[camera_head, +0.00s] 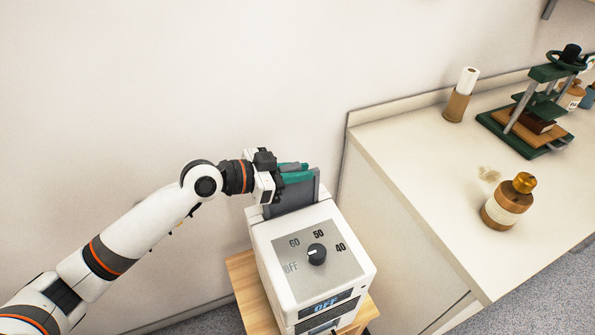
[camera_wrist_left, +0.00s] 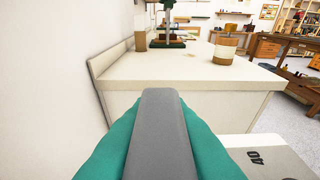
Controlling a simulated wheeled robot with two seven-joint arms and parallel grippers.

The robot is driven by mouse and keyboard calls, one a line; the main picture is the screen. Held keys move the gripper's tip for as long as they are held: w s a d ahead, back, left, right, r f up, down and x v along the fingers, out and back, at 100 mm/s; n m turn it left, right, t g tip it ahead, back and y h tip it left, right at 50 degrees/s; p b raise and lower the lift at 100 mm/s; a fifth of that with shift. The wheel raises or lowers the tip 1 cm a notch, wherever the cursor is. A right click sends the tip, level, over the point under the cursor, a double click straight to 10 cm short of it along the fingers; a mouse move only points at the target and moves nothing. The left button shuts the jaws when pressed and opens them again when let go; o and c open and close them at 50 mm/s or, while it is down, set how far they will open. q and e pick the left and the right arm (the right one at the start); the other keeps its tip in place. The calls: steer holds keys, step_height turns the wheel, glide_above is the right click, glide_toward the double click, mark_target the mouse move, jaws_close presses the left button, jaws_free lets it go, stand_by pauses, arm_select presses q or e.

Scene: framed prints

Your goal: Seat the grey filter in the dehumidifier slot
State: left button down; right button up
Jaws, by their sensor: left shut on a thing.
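My left gripper (camera_head: 294,174) is shut on the grey filter (camera_head: 293,202), its teal fingers on either side of the filter's top edge. The filter stands upright at the back of the white dehumidifier (camera_head: 262,240). Its lower part is hidden by the dehumidifier's top, so I cannot tell how deep it sits in the slot. In the left wrist view the filter's grey top bar (camera_wrist_left: 158,130) lies between the teal fingers. The dehumidifier has a black dial (camera_head: 317,254) and a display reading OFF. My right gripper is not in view.
The dehumidifier stands on a wooden stand (camera_head: 243,279) close to the wall. A pale counter (camera_head: 420,165) to the right holds a brown bottle (camera_head: 507,204), a green press (camera_head: 535,110) and a paper roll in a brown holder (camera_head: 457,104). The counter's near left corner is bare.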

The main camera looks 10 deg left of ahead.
arm_select(q)
steer(key=shift+r+p, duration=0.55)
steer(key=shift+r, duration=0.3)
stand_by(1.6)
